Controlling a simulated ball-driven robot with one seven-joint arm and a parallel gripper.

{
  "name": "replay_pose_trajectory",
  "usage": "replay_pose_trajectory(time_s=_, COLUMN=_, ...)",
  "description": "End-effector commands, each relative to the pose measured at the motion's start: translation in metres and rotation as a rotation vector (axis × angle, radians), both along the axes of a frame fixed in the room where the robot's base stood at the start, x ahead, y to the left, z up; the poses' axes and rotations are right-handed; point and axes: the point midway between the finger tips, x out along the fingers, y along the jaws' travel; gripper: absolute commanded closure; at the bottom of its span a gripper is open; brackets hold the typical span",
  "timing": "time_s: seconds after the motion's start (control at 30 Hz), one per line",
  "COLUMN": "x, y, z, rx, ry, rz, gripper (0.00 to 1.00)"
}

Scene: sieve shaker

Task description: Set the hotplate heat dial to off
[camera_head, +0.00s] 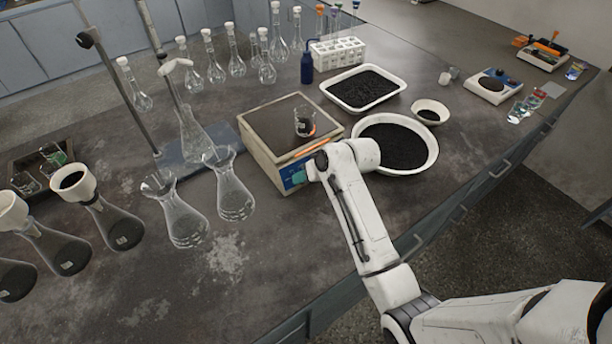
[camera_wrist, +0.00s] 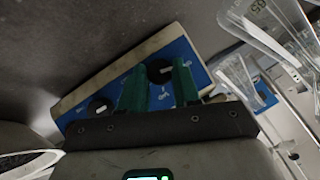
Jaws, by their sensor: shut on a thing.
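The hotplate (camera_head: 270,133) stands near the bench's front edge, with a beaker (camera_head: 304,121) of dark material on its dark top. In the wrist view its blue front panel (camera_wrist: 190,52) carries two black dials with white pointer marks. One dial (camera_wrist: 160,70) lies between the green fingers of my gripper (camera_wrist: 160,78), which is shut on it. The other dial (camera_wrist: 97,106) is to the left, clear of the fingers. I cannot read which is the heat dial. In the head view my gripper (camera_head: 298,177) is at the front panel; my arm hides part of it.
Glass flasks (camera_head: 233,190) stand close left of the hotplate. A wide bowl (camera_head: 433,150) and a white tray (camera_head: 400,85) of black grains lie to its right. A stand rod (camera_head: 120,85) rises at the left. The bench front between flasks and edge is fairly clear.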

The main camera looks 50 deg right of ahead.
Motion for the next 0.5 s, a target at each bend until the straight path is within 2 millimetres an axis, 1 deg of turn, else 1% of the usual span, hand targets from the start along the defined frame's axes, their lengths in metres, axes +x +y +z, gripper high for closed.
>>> replay_pose_trajectory(time_s=0.27, x=-0.0003, y=0.0008, z=-0.0012, rx=0.0, ry=0.002, rz=0.003, gripper=0.99)
replay_pose_trajectory(time_s=0.3, x=-0.0003, y=0.0008, z=-0.0012, rx=0.0, ry=0.002, rz=0.003, gripper=0.65)
replay_pose_trajectory(time_s=0.5, x=-0.0002, y=0.0005, z=-0.0008, rx=0.001, ry=0.001, rz=0.002, gripper=0.46)
